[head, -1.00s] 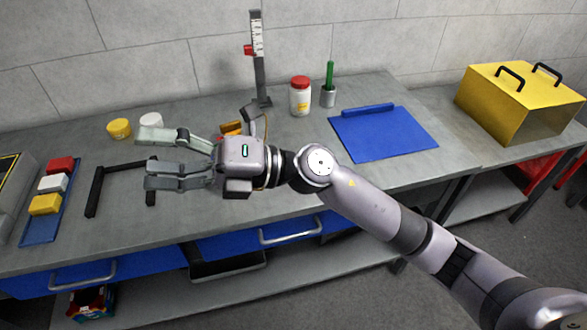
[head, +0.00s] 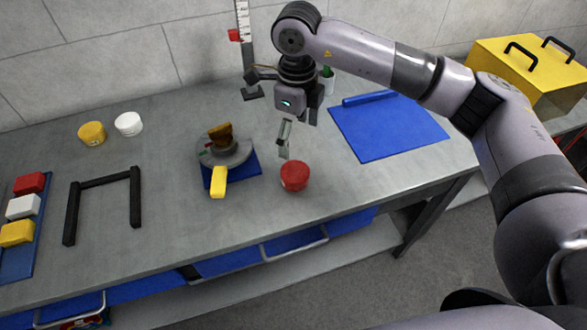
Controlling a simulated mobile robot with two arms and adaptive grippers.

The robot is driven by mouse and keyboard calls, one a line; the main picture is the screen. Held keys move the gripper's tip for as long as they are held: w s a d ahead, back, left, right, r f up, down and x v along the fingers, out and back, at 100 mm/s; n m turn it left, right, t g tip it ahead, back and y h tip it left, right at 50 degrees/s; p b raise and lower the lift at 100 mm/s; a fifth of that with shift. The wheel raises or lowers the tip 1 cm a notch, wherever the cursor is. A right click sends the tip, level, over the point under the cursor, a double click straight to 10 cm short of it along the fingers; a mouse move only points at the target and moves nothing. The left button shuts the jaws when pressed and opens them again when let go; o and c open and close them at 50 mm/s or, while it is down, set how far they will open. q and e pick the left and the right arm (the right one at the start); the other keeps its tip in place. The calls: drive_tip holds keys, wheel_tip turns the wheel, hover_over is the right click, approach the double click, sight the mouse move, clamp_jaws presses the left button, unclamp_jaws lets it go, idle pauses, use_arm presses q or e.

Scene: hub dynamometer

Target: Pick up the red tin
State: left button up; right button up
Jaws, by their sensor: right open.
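The red tin (head: 294,177) is a short round tin standing on the grey workbench, right of the blue mat with the round grey device. My right gripper (head: 285,150) points down above and slightly behind the tin in the head view. It is open and empty, with its fingers seen nearly edge-on and apart from the tin. My left gripper is not in view.
A grey device (head: 224,153) with a yellow handle sits left of the tin. A blue mat (head: 390,130) lies to the right, and a gauge stand (head: 245,50) is behind. A black frame (head: 105,183), yellow tin (head: 92,133) and white tin (head: 129,124) are left.

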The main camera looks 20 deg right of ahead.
sight(295, 171)
wheel_tip(295, 171, down, 4)
drive_tip(key=shift+s+r+p, duration=0.1)
drive_tip(key=shift+p, duration=0.3)
wheel_tip(295, 171, down, 2)
drive_tip(key=shift+f, duration=0.1)
wheel_tip(295, 171, down, 3)
drive_tip(key=shift+f+p, duration=0.1)
drive_tip(key=shift+p, duration=0.45)
drive_tip(key=shift+w+f, duration=0.2)
drive_tip(key=shift+f, duration=0.2)
wheel_tip(295, 171, down, 4)
drive_tip(key=shift+r+p, duration=0.2)
drive_tip(key=shift+p, duration=0.65)
drive_tip(key=shift+a+f, duration=0.1)
drive_tip(key=shift+f, duration=0.2)
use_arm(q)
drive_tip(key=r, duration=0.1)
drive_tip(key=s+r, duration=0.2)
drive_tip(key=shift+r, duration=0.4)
use_arm(e)
drive_tip(key=shift+c, duration=0.4)
